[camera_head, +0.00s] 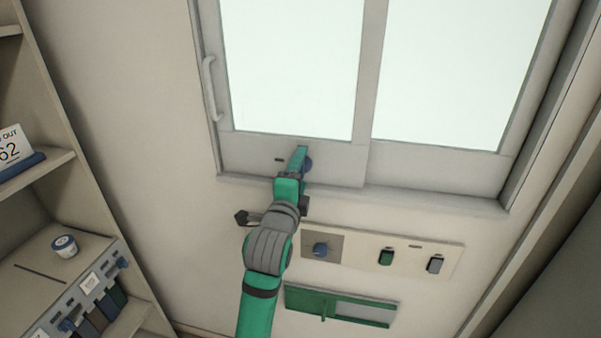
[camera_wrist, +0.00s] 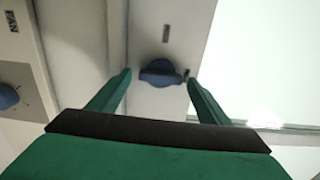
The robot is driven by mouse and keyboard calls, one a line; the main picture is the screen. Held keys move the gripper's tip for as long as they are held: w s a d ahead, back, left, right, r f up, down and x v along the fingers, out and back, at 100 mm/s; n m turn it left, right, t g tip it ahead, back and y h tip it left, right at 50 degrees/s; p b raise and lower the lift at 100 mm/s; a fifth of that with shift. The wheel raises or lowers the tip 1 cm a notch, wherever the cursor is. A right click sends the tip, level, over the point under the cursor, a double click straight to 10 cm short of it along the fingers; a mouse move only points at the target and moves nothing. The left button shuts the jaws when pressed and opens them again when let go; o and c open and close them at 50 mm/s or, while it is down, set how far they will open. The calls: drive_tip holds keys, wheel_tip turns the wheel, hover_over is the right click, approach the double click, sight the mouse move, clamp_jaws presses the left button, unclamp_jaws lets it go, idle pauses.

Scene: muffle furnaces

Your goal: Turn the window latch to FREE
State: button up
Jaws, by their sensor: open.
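The window latch is a small blue knob (camera_head: 309,163) on the lower frame of the window's left sash (camera_head: 340,153). In the wrist view the latch (camera_wrist: 159,73) sits between my two green fingers, its grip bar lying roughly crosswise in the picture. My gripper (camera_head: 301,152) is open, with one fingertip on each side of the latch. It also shows in the wrist view (camera_wrist: 158,78). I cannot tell whether either finger touches the knob. Short dark marks show beside and above the latch; no lettering is readable. In the head view my gripper hides part of the latch.
Below the sill, a wall panel (camera_head: 350,236) carries a blue knob (camera_head: 320,250), a green switch (camera_head: 386,257) and a grey switch (camera_head: 435,265). A green rail (camera_head: 345,306) lies lower. A vertical handle (camera_head: 209,88) is on the sash. Shelves (camera_head: 50,180) stand left.

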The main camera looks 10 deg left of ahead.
drive_tip(key=s, duration=1)
drive_tip(key=shift+s, duration=0.2)
drive_tip(key=s+d+f+n+y, duration=0.1)
drive_tip(key=s+d+f+n, duration=0.35)
drive_tip(key=f, duration=0.35)
drive_tip(key=s+d+f+n, duration=0.3)
drive_tip(key=s+f+n, duration=0.15)
drive_tip(key=f, duration=0.35)
drive_tip(key=s+d+f+n+y, duration=0.1)
drive_tip(key=s+d+f+n, duration=0.35)
drive_tip(key=f, duration=0.45)
drive_tip(key=s+d+f+n+g+h, duration=0.1)
drive_tip(key=s+f, duration=0.3)
drive_tip(key=s, duration=0.9)
drive_tip(key=s+d+f+n+g+h, duration=0.1)
drive_tip(key=s+f+n, duration=0.2)
drive_tip(key=s, duration=1.1)
drive_tip(key=shift+s+d+f+n+g, duration=0.25)
drive_tip(key=shift+d+f+n+g, duration=0.1)
drive_tip(key=shift+f, duration=0.25)
